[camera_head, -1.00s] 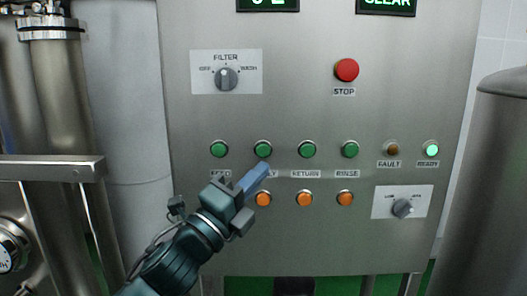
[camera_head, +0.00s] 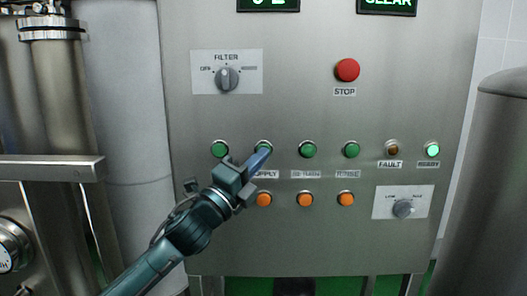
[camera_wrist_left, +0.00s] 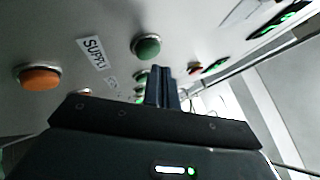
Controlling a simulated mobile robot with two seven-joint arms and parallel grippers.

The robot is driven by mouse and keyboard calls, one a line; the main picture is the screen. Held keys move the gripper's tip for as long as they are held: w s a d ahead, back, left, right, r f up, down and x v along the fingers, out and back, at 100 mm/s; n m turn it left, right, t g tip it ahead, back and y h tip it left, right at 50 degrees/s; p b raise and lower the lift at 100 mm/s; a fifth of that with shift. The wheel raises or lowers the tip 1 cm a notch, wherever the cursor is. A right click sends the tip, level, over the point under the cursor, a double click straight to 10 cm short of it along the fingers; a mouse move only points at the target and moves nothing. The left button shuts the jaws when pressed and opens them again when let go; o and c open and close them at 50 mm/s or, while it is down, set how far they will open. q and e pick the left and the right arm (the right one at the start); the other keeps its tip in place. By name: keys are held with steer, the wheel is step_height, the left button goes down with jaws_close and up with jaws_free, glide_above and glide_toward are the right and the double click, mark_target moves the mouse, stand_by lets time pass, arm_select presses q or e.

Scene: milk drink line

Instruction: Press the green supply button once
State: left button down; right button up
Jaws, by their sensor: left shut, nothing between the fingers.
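The green supply button (camera_head: 264,145) is the second from the left in the row of green buttons on the steel panel. Its SUPPLY label sits below it. My left gripper (camera_head: 264,152) is shut and empty, its fingertips in front of the button's lower part. In the left wrist view the supply button (camera_wrist_left: 147,46) shows beside the SUPPLY label, just left of and above the shut fingertips (camera_wrist_left: 160,68). I cannot tell whether the fingertips touch the button. My right gripper is not in view.
Other green buttons (camera_head: 220,149) stand either side, with orange buttons (camera_head: 264,199) in the row below. A red STOP button (camera_head: 347,70) is higher up at the right. The FILTER knob (camera_head: 227,78) is above. A steel tank (camera_head: 490,180) stands at the right.

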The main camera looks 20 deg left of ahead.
arm_select(q)
steer(key=shift+w, duration=0.1)
stand_by(1.8)
steer(key=shift+w+a, duration=0.1)
steer(key=shift+w, duration=0.2)
steer(key=shift+w+a, duration=0.15)
steer(key=shift+w, duration=0.25)
stand_by(0.6)
steer(key=shift+s, duration=0.1)
steer(key=shift+s+d, duration=0.2)
steer(key=shift+s, duration=0.5)
steer(key=shift+s, duration=0.15)
steer(key=shift+s+d+p, duration=0.15)
steer(key=shift+s+d, duration=0.1)
steer(key=shift+s, duration=0.5)
steer(key=shift+s+d+p, duration=0.2)
steer(key=shift+s, duration=0.6)
steer(key=shift+s+d+p, duration=0.15)
steer(key=shift+s+d, duration=0.1)
steer(key=shift+s, duration=0.5)
